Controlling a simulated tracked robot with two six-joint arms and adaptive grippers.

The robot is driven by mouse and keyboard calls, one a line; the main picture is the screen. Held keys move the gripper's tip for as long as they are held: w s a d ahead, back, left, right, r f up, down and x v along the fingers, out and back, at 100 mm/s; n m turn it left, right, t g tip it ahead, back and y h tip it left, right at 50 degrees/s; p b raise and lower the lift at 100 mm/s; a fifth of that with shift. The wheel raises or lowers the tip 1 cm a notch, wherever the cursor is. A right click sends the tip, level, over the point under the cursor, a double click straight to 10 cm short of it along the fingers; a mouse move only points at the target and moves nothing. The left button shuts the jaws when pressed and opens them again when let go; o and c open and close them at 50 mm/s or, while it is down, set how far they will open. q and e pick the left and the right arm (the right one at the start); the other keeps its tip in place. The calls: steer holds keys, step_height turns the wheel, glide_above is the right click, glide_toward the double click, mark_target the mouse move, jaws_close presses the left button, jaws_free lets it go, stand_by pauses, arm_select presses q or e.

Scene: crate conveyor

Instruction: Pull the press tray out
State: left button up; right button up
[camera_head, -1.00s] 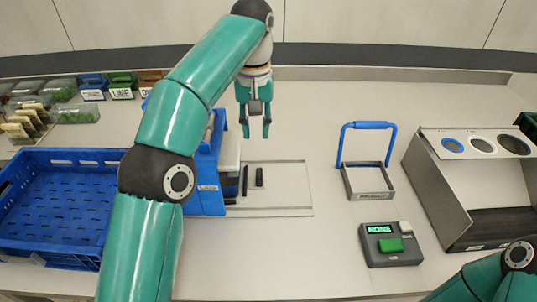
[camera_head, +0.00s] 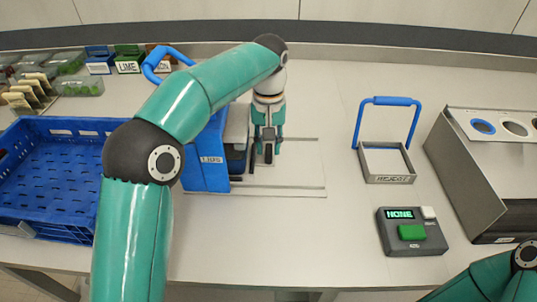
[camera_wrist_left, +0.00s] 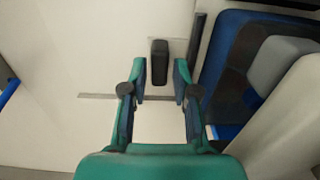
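The blue press (camera_head: 208,165) stands left of centre in the head view, partly behind my left arm. Its tray shows a dark front edge (camera_wrist_left: 196,45) and an upright black handle (camera_wrist_left: 160,62) in the left wrist view. My left gripper (camera_head: 267,152) is open and points down at the handle. In the wrist view the handle lies between the fingertips (camera_wrist_left: 161,75), with a gap on both sides. I cannot tell how far down the fingers reach on it. My right gripper is out of view; only part of that arm shows at bottom right.
An empty blue crate (camera_head: 60,165) is on the left. A small frame with a blue handle (camera_head: 390,101), a grey box with a green button (camera_head: 411,232) and a metal holder (camera_head: 455,180) are on the right. The counter between them and the press is clear.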

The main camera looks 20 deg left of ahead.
arm_select(q)
steer(key=shift+f, duration=1.1)
jaws_close()
